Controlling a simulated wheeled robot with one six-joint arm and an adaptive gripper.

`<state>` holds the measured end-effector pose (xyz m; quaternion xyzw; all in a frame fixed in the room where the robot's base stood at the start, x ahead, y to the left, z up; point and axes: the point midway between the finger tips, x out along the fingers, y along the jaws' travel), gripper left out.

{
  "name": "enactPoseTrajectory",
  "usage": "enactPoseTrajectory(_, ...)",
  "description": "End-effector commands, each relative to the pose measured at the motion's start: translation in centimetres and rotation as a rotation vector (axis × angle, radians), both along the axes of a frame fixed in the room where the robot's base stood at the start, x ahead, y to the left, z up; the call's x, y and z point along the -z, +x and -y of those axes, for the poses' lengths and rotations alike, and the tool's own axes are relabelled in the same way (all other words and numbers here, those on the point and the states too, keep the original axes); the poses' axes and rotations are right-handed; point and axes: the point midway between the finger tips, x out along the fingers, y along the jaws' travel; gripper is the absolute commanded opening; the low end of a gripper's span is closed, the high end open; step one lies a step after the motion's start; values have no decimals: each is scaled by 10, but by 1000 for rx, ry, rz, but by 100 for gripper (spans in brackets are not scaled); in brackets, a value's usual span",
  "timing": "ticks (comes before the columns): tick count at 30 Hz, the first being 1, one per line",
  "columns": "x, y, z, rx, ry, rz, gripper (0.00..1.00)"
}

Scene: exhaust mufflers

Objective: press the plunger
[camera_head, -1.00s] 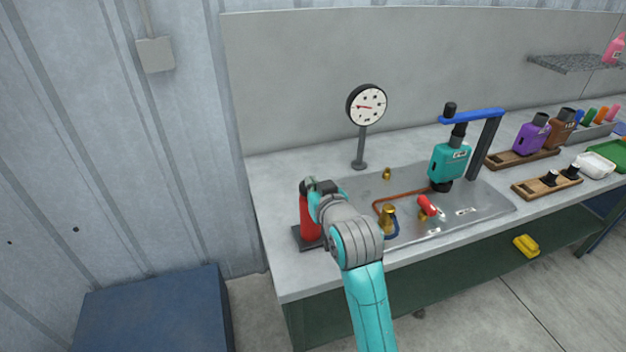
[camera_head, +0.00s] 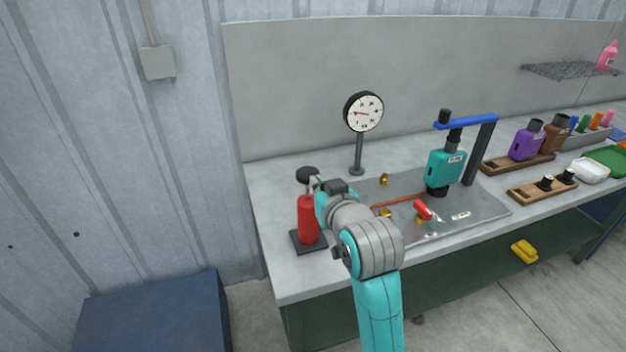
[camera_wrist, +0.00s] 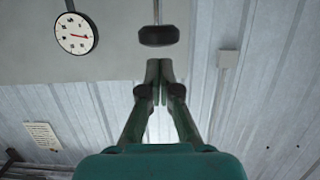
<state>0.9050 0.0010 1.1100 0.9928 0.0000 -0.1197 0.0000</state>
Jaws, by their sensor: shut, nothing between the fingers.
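The plunger's round black knob (camera_head: 308,174) stands raised on a thin rod above a red upright cylinder (camera_head: 308,220) on a dark base plate, at the left end of the bench. In the wrist view the knob (camera_wrist: 158,36) and its rod appear upside down, just beyond the fingertips. My gripper (camera_head: 317,183) is beside the knob, on its right in the head view. In the wrist view my gripper (camera_wrist: 159,68) has its fingers together and empty. A gap shows between the fingertips and the knob there.
A round gauge (camera_head: 363,112) on a post stands behind, right of the plunger. A metal plate (camera_head: 480,208) carries a teal muffler (camera_head: 445,168) under a blue clamp arm (camera_head: 468,121), with a red-handled valve (camera_head: 423,210). Wooden racks and bottles stand farther right.

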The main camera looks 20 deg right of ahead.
Motion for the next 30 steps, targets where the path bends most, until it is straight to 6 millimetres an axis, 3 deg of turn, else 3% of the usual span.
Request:
enactPoseTrajectory(3,-5,-19,0,0,0,2,0)
enactPoseTrajectory(9,-9,-36,0,0,0,0,0)
enactPoseTrajectory(30,-10,-39,0,0,0,1,0)
